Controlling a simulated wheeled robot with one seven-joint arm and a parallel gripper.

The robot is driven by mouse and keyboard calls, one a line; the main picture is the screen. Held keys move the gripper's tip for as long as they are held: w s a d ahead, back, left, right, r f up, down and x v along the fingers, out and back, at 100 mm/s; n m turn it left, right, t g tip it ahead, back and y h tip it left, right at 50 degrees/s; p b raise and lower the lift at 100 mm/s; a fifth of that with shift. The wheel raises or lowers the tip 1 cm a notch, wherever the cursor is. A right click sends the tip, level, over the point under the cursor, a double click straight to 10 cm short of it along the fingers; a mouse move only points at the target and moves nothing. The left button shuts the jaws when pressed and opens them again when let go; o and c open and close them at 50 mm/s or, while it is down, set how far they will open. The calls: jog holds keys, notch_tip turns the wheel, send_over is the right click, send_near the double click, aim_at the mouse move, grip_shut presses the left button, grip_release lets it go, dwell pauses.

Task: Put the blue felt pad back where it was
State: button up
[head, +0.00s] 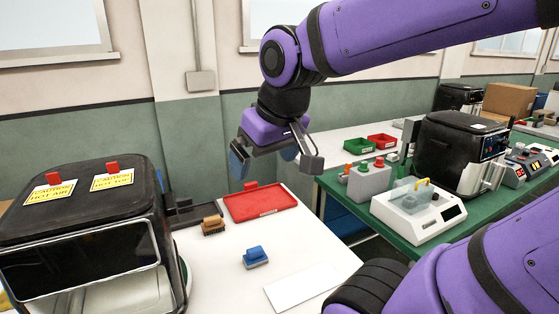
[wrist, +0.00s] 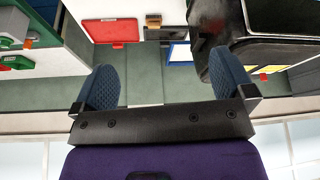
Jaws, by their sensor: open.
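A blue felt pad (head: 255,256), a small block with a blue top and a greyish underside, lies on the white table (head: 215,270) in front of the red tray (head: 262,203). My gripper (head: 274,156) is raised well above the table, behind and above the pad, with its blue-padded fingers apart and nothing between them. In the wrist view my gripper (wrist: 168,82) also shows open and empty. That view looks inverted across the room, and I cannot make out the blue pad there.
A similar brown pad (head: 212,226) lies left of the red tray. A white flat plate (head: 301,288) lies at the front right. A black fryer (head: 80,225) with yellow caution labels stands at left. A green table (head: 405,245) with a white device (head: 418,211) stands at right.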

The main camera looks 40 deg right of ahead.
jog(key=shift+t, duration=0.3)
jog(key=shift+s+a+r, duration=0.15)
jog(key=shift+s, duration=0.6)
jog(key=shift+s+a+r, duration=0.1)
jog(key=shift+s+r, duration=0.1)
jog(key=shift+s, duration=0.6)
jog(key=shift+s+a+r, duration=0.15)
jog(key=shift+s, duration=0.6)
